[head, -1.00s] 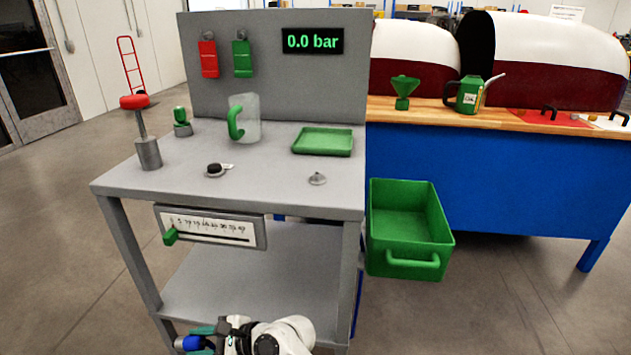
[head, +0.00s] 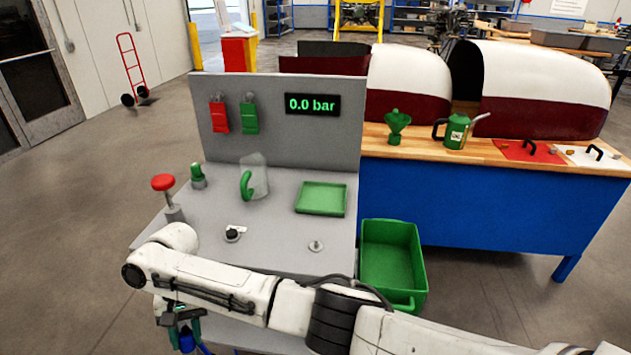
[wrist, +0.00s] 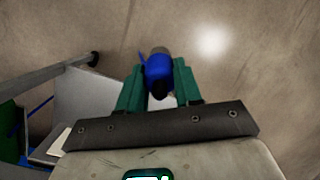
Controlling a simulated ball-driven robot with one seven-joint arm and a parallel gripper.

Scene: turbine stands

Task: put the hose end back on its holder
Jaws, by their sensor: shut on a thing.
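My gripper (head: 179,328) is low at the left front of the grey stand (head: 290,235), below the level of its top, and points down. It is shut on the blue hose end (head: 187,342). In the wrist view the blue hose end (wrist: 158,72) sits between the two green fingers, with a greyish tip beyond them. Bare floor lies behind it there. I cannot tell which part is the hose end's holder. The front of the stand is largely hidden behind my arm.
On the stand top are a red knob (head: 163,182), a small green-topped fitting (head: 197,177), a clear jug (head: 258,178), a green tray (head: 321,199) and a black knob (head: 232,235). A green bin (head: 392,257) is at the right. Floor left of the stand is free.

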